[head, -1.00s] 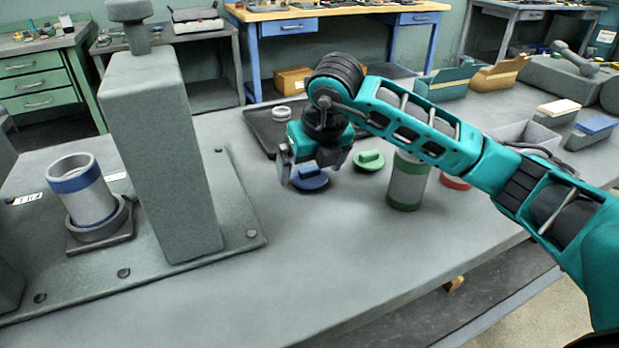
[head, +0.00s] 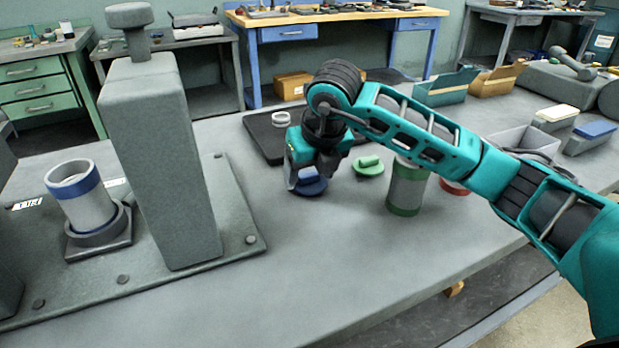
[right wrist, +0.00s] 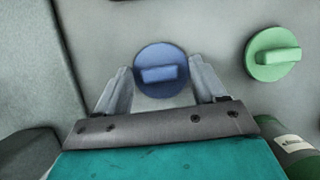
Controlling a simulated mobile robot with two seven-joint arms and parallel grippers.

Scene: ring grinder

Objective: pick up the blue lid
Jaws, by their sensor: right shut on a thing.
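The blue lid (head: 313,188) is a round disc with a raised bar handle, lying on the grey table. My right gripper (head: 306,179) points down at it and hides part of it in the head view. In the right wrist view the lid (right wrist: 160,60) lies between the fingertips of the right gripper (right wrist: 162,78), with its bar handle facing the camera. The right gripper is shut on the blue lid. I see no clear gap under the lid. My left gripper is not in view.
A green lid (head: 369,166) lies just right of the blue one. A grey cylinder with a green band (head: 406,186) and a red piece (head: 453,187) stand further right. A dark tray (head: 262,139) lies behind. A tall grey post (head: 160,165) rises at left. The front table is clear.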

